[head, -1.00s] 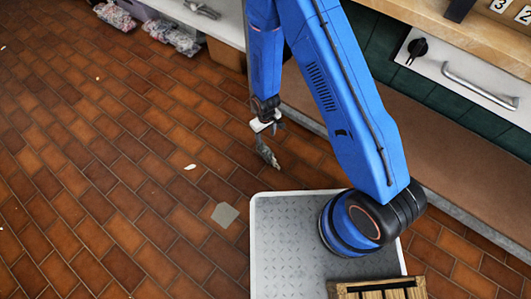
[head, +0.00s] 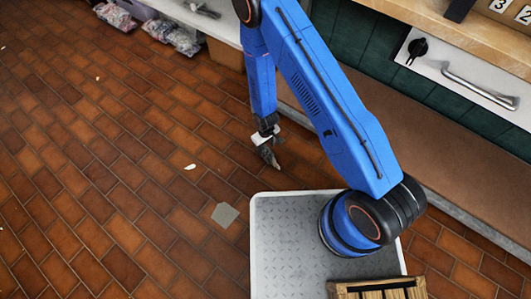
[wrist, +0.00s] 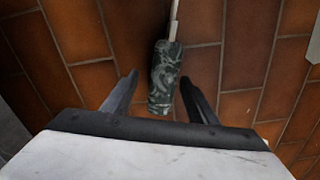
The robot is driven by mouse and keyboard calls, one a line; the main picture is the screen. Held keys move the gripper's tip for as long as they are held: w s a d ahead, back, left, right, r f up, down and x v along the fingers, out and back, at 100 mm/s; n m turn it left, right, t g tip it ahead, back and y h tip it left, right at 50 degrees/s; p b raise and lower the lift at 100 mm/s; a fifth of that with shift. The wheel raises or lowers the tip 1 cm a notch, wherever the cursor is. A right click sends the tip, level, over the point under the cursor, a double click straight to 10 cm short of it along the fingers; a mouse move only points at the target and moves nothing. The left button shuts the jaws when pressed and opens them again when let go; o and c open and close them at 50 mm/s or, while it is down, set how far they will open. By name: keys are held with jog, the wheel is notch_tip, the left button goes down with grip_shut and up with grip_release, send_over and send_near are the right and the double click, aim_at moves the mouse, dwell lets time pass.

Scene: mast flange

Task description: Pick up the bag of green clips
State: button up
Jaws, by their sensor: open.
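My gripper (wrist: 159,77) is open, with one finger on each side of the packet in the picture. I cannot tell whether the packet is fully between the fingers in depth or touches them. In the head view my gripper (head: 275,160) hangs low over the floor, left of the shelf base. The packet cannot be told apart from the gripper there.
A thin pale stick (wrist: 174,20) shows beyond the packet. Clear bags of mixed pieces (head: 116,15) lie by the units at top left. A flat grey scrap (head: 225,214) and a pale chip (head: 190,167) lie on the floor. The floor at left is mostly clear.

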jog(key=shift+s+f, duration=0.2)
jog(key=shift+f, duration=1.1)
jog(key=shift+s+f, duration=0.15)
jog(key=shift+f, duration=1.15)
jog(key=shift+c, duration=0.7)
jog(key=c, duration=1.1)
jog(key=shift+r, duration=0.15)
jog(key=shift+c, duration=0.2)
notch_tip(320, 180, up, 10)
jog(key=shift+f, duration=0.1)
